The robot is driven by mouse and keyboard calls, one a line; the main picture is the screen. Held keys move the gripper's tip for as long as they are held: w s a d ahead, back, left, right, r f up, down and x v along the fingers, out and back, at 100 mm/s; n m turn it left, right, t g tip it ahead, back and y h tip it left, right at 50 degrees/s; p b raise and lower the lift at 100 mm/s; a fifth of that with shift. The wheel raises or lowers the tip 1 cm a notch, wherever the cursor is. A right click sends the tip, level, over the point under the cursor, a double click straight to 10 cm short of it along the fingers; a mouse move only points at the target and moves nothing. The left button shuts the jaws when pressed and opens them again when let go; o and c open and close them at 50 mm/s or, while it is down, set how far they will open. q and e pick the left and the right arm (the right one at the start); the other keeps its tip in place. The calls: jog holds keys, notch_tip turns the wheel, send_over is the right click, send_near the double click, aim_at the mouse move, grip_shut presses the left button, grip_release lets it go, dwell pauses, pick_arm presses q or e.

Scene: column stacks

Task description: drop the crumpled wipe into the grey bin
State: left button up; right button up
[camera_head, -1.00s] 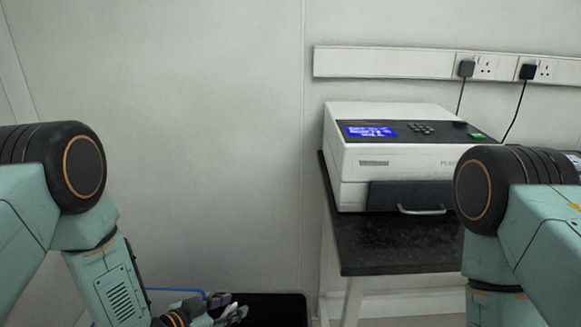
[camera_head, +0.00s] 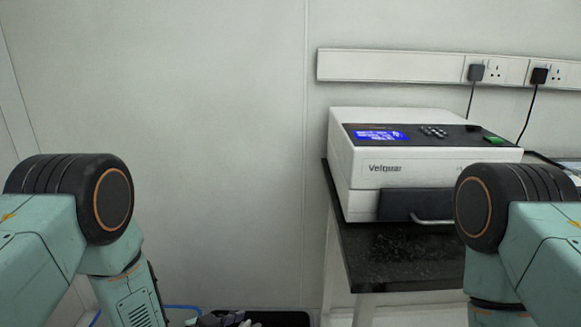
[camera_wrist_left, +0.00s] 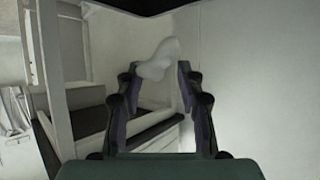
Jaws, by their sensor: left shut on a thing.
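The crumpled wipe (camera_wrist_left: 158,58) is white and is pinched between the fingertips of my left gripper (camera_wrist_left: 157,74) in the left wrist view. In the head view my left gripper (camera_head: 228,321) shows only partly at the bottom edge, and the wipe is hardly visible there. A dark bin-like opening (camera_head: 283,318) is cut off by the bottom edge, just right of the gripper. I cannot tell from this sliver whether it is the grey bin, nor how high the gripper is above it. My right gripper is out of view.
A blue-rimmed container (camera_head: 183,307) shows partly beside the left gripper. A black-topped bench (camera_head: 400,256) with a white instrument (camera_head: 425,160) stands to the right, near my right arm. A socket strip (camera_head: 395,66) runs along the wall. The wall at left is bare.

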pick_arm(q)
jog(key=shift+w+f+b, duration=0.1)
jog(key=shift+f+b, duration=0.65)
jog(key=shift+f, duration=0.55)
jog(key=shift+r, duration=0.1)
jog(key=o, duration=0.8)
jog(key=shift+o, duration=0.2)
jog(key=shift+a, duration=0.1)
jog(key=v, duration=1.2)
